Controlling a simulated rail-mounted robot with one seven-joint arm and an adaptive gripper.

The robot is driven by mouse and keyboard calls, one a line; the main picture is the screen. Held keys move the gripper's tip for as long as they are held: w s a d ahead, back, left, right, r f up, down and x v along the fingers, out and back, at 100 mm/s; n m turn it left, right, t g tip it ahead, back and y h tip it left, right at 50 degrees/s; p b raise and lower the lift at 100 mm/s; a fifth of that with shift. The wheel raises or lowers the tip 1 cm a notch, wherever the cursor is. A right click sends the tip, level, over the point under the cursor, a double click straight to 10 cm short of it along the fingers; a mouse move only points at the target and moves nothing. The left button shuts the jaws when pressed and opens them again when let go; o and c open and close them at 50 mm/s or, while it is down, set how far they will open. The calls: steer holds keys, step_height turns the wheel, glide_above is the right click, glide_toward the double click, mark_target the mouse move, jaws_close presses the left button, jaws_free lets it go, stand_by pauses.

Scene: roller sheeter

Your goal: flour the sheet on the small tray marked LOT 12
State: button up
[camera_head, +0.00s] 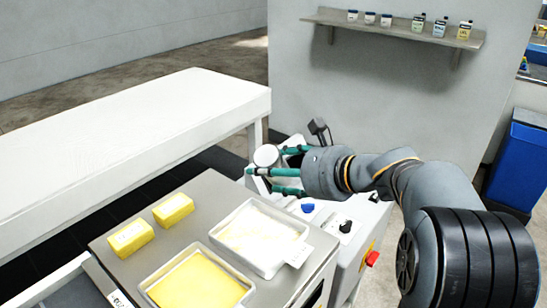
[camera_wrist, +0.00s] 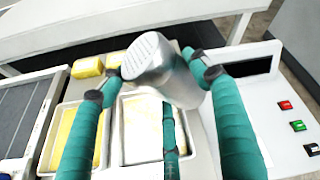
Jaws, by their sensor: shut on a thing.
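My gripper (camera_head: 262,178) is shut on a silver metal shaker (camera_wrist: 160,68), whose perforated lid faces up and left in the wrist view. The shaker (camera_head: 266,156) is held above the machine's side, beyond the trays in the head view. The back tray (camera_head: 236,252) holds a sheet that looks mostly white with yellowish edges; a white tag (camera_head: 298,255) hangs at its right corner. The front tray (camera_head: 148,289) holds a plain yellow sheet. I cannot read the tag's writing, so I cannot tell which tray is LOT 12.
Two yellow blocks (camera_head: 173,209) sit on the grey plate (camera_head: 200,190) left of the trays. A long white table (camera_head: 120,130) runs behind. A wall shelf (camera_head: 395,29) holds small jars and bottles.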

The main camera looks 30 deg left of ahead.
mark_target(281, 156)
step_height(281, 156, up, 3)
steer(key=m+g+p, duration=0.1)
steer(key=p, duration=0.4)
steer(key=m+g+p, duration=0.1)
steer(key=m+p, duration=0.1)
steer(key=p, duration=0.2)
steer(key=shift+w+r+p, duration=0.15)
steer(key=shift+r+p, duration=0.05)
steer(key=shift+p, duration=0.15)
steer(key=shift+r+m+g+y+p, duration=0.2)
steer(key=shift+m+g+y+p, duration=0.3)
steer(key=shift+p, duration=0.55)
steer(key=shift+f, duration=0.1)
